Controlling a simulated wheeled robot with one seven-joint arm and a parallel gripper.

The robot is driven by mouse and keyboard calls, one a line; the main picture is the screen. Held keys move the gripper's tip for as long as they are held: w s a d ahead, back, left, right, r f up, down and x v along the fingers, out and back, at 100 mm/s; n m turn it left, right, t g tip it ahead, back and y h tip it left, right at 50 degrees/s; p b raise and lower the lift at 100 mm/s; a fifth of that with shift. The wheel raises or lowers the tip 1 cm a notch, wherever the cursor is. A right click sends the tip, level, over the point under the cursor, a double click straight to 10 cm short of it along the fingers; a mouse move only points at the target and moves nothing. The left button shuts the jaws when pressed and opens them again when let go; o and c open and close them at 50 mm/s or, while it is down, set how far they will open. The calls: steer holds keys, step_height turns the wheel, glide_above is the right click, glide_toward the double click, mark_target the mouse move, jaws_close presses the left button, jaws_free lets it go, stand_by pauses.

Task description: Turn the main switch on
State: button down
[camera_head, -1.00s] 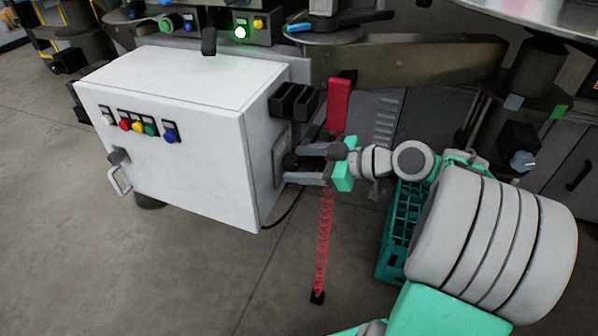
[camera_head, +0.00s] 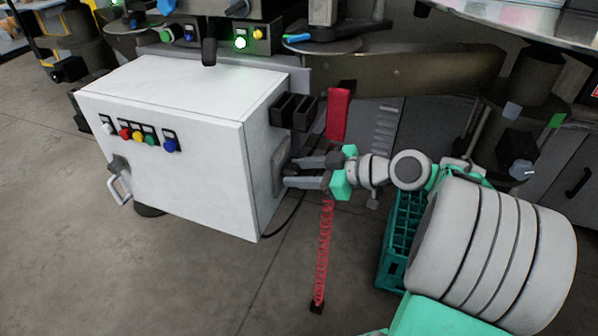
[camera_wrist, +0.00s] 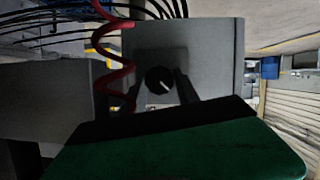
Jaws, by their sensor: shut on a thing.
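The white control cabinet (camera_head: 170,180) stands at the left in the head view. The main switch is a round black knob (camera_wrist: 158,79) with a white mark on a grey plate, seen in the wrist view. The plate (camera_head: 280,165) is on the cabinet's right side in the head view. The knob's mark slants from upper left to lower right in the wrist view. My gripper (camera_head: 291,172) reaches the plate from the right, its two fingers on either side of the knob and shut on it. The fingers hide the knob in the head view.
A red coiled cable (camera_head: 324,250) hangs just below and beside my gripper, with a red box (camera_head: 339,112) above. Black boxes (camera_head: 293,108) stick out of the cabinet above the switch. A green crate (camera_head: 398,230) stands right of the cable. Floor in front is clear.

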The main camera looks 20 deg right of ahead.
steer(key=shift+r+m+p, duration=0.2)
steer(key=shift+m+p, duration=0.1)
steer(key=shift+p, duration=0.45)
steer(key=m+g+y+p, duration=0.1)
steer(key=p, duration=0.2)
steer(key=shift+w+r, duration=0.1)
steer(key=shift+r, duration=0.1)
steer(key=m+g+p, duration=0.1)
steer(key=m+p, duration=0.1)
steer(key=p, duration=0.2)
steer(key=m+g+y+p, duration=0.1)
steer(key=p, duration=0.4)
steer(key=shift+w+d+r+m, duration=0.1)
steer(key=shift+w+r+m, duration=0.05)
steer(key=shift+m, duration=0.25)
steer(key=m+y+p, duration=0.1)
steer(key=m+p, duration=0.1)
steer(key=p, duration=0.6)
steer(key=shift+g+y, duration=0.3)
steer(key=p, duration=0.3)
steer(key=shift+d+f+m+g, duration=0.1)
steer(key=shift+f+m+g, duration=0.2)
steer(key=shift+f+m, duration=0.1)
steer(key=shift+w+f+p, duration=0.1)
steer(key=shift+p, duration=0.55)
steer(key=shift+f+y, duration=0.1)
steer(key=shift+y, duration=0.2)
steer(key=c, duration=0.9)
jaws_free()
